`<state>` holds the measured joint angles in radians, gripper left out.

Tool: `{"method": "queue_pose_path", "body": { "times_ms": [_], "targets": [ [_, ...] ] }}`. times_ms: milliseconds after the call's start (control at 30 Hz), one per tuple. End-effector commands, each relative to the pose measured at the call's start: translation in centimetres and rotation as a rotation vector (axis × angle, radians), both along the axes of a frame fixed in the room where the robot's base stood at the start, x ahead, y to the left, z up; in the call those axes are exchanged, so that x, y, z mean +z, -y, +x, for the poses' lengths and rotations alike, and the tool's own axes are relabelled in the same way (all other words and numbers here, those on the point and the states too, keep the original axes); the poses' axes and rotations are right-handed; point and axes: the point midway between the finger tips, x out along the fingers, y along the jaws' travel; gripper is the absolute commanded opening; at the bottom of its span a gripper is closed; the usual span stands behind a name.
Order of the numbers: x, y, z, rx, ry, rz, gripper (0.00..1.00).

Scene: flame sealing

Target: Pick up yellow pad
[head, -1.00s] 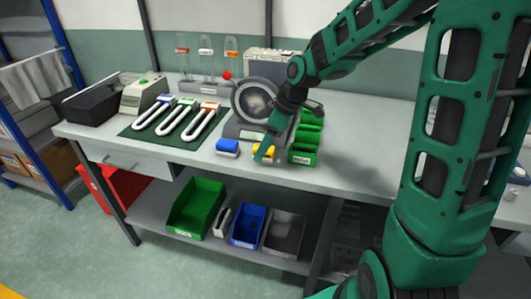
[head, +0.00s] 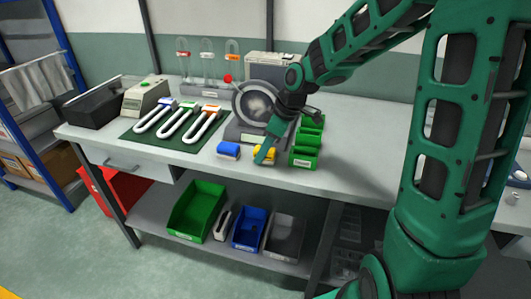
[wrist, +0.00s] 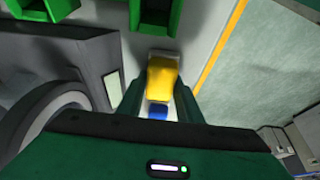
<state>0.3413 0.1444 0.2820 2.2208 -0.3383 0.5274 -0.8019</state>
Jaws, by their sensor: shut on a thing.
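The yellow pad (head: 270,155) sits at the front of the bench, right of the blue pad (head: 229,149). In the wrist view the yellow pad (wrist: 161,79) lies between the two fingers, with a pale base at its far end. My gripper (head: 262,157) is down at the bench top and shut on the yellow pad; it also shows in the wrist view (wrist: 158,90). A finger hides part of the pad in the head view. The blue pad (wrist: 158,111) shows just behind the yellow one in the wrist view.
Green bins (head: 303,158) stand close on the right of the yellow pad. A grey device with a round face (head: 256,102) stands just behind. A green mat (head: 177,130) with white U-shaped pieces lies left. The bench's front edge is close.

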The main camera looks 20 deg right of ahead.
Motion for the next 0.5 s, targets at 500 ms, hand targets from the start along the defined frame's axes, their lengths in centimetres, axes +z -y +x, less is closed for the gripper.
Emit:
{"method": "queue_pose_path", "body": {
  "times_ms": [500],
  "targets": [
    [7.1,-5.2,-2.5,0.005,0.004,-0.002,0.10]
  ]
}}
